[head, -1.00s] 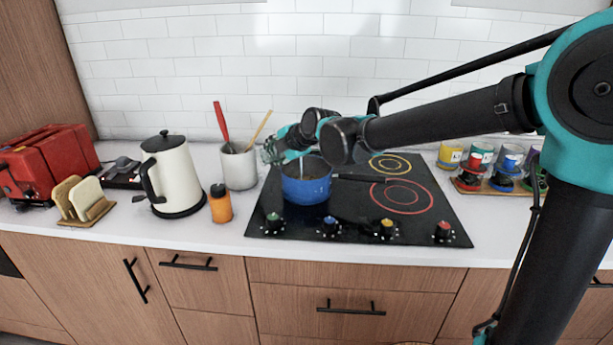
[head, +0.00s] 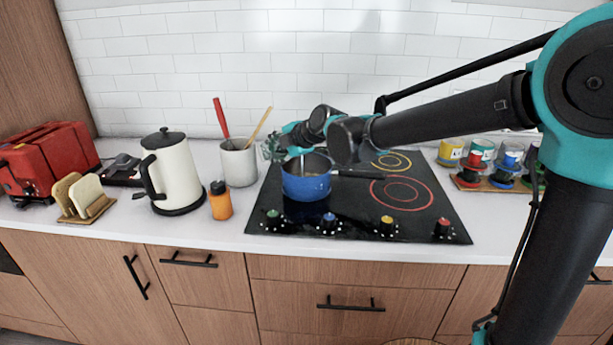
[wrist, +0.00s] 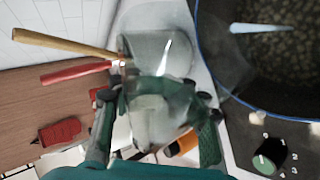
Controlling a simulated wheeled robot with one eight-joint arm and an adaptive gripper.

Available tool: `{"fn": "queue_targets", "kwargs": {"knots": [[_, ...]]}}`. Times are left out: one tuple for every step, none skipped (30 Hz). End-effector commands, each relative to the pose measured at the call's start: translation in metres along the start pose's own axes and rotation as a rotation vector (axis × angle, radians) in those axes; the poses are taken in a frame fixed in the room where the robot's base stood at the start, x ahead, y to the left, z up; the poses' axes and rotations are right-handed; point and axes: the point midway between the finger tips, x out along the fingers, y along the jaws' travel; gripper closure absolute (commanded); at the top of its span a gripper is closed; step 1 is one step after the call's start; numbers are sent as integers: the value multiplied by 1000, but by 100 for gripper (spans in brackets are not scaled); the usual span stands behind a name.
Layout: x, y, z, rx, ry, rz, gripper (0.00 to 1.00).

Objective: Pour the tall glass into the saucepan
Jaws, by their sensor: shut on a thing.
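My gripper (wrist: 155,135) is shut on the tall glass (wrist: 160,110), which is clear, tilted and holds something pale. In the head view my gripper (head: 288,140) is above the left rim of the saucepan, with the glass (head: 272,149) hard to make out there. The blue saucepan (head: 306,187) stands on the left part of the cooktop, its dark handle pointing right. In the wrist view the saucepan (wrist: 197,50) is at the upper right, with speckled brownish contents. A pale streak shows over its opening in both views. It looks like a pour, but its link to the glass is unclear.
A light crock (head: 238,165) with red and wooden utensils stands behind and left of the saucepan. An orange bottle (head: 220,203), a cream kettle (head: 173,175), a toast rack (head: 95,207) and a red toaster (head: 50,160) are farther left. Cups (head: 480,155) stand right of the black cooktop (head: 420,215).

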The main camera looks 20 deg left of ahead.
Motion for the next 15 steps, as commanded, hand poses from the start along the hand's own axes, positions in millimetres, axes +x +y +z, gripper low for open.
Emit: {"fn": "queue_targets", "kwargs": {"knots": [[0, 0, 0, 5, 3, 2, 100], [0, 0, 0, 7, 5, 3, 100], [0, 0, 0, 11, 7, 4, 100], [0, 0, 0, 14, 9, 5, 100], [0, 0, 0, 17, 12, 6, 100], [0, -1, 0, 21, 15, 8, 100], [0, -1, 0, 23, 16, 9, 100], [0, -1, 0, 26, 18, 10, 100], [0, -1, 1, 29, 21, 11, 100], [0, -1, 1, 32, 23, 12, 100], [1, -1, 1, 36, 26, 14, 100], [1, -1, 1, 43, 31, 17, 100], [1, -1, 1, 48, 35, 19, 100], [0, 0, 1, 55, 40, 22, 100], [-1, 0, 2, 66, 47, 26, 100]]}}
